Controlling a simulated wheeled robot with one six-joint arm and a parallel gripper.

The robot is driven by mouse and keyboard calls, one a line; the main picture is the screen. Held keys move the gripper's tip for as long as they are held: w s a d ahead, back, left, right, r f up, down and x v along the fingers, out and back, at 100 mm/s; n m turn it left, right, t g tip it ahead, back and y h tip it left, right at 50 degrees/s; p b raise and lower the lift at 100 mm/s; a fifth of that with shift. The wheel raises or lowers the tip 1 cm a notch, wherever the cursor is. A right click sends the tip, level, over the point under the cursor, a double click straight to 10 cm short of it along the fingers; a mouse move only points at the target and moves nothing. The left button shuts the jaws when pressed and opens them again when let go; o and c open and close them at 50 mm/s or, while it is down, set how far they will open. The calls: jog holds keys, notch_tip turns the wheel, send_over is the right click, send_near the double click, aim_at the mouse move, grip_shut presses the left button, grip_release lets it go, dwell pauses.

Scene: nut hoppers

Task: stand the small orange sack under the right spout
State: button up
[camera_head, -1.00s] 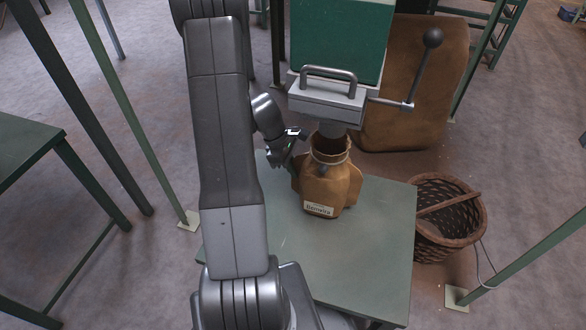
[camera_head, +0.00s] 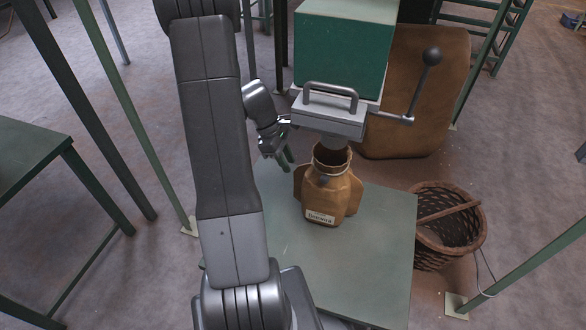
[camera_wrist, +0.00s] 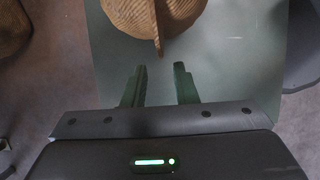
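The small orange-brown sack (camera_head: 328,190) stands upright on the green table, its open neck tied with cord and a white label on its front. Its mouth is just below the grey spout (camera_head: 335,141) of the green hopper. In the wrist view the sack (camera_wrist: 155,15) is at the top, ahead of the fingertips and apart from them. My gripper (camera_head: 285,160) is left of the sack in the head view. In the wrist view my gripper (camera_wrist: 160,68) is open with nothing between its two fingers.
The green hopper (camera_head: 343,50) has a handled drawer (camera_head: 328,112) and a lever with a black knob (camera_head: 432,57). A large brown sack (camera_head: 425,95) stands behind. A wicker basket (camera_head: 447,235) is right of the green table (camera_head: 375,265). Green posts stand at both sides.

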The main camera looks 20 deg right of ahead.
jog(key=shift+p+v, duration=0.45)
jog(key=shift+v, duration=1.95)
